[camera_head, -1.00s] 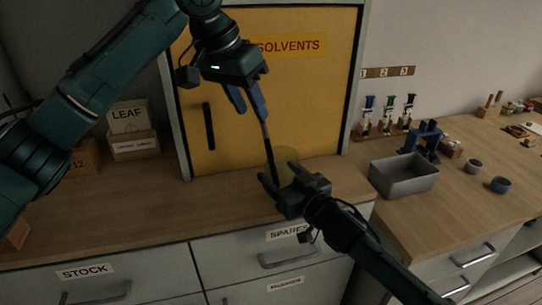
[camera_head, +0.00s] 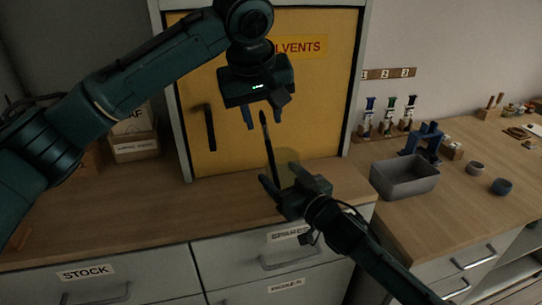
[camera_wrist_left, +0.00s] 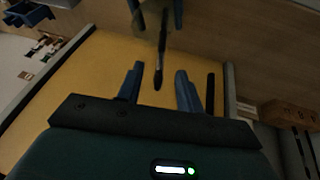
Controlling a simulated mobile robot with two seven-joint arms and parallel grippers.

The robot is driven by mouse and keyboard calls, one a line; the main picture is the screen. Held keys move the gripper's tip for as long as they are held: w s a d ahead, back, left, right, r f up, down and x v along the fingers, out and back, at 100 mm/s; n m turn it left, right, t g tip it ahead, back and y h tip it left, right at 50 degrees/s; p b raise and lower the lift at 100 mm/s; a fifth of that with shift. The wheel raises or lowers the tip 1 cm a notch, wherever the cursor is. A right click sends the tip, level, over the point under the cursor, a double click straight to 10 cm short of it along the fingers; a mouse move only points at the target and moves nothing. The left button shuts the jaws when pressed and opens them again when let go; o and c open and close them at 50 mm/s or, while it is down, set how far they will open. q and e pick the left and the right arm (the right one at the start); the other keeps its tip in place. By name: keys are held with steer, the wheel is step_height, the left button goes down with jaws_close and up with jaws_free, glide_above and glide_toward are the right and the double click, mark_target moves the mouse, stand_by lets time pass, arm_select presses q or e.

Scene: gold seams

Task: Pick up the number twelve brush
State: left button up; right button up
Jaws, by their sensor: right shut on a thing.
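A thin dark brush (camera_head: 269,138) stands nearly upright, leaning slightly, in front of the yellow cabinet door; no number on it is readable. Its lower end is in a see-through, faintly yellowish jar (camera_head: 286,163). My right gripper (camera_head: 283,180) is shut on this jar, its fingers on either side. My left gripper (camera_head: 263,120) is open and empty above, fingers pointing down, with the brush's top end near the gap between them. In the left wrist view, the brush (camera_wrist_left: 161,50) points toward the gap between my spread left fingers (camera_wrist_left: 160,82); no contact is evident.
The wooden counter (camera_head: 130,215) is clear below the grippers. The yellow solvents cabinet (camera_head: 320,110) stands close behind. A grey bin (camera_head: 404,180), a blue stand (camera_head: 428,140) and small cups are on the right. Labelled boxes (camera_head: 133,148) sit at left, partly behind my left arm.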

mark_target(265, 128)
arm_select(q)
steer(key=shift+x, duration=3.15)
steer(key=shift+c, duration=0.4)
jaws_close()
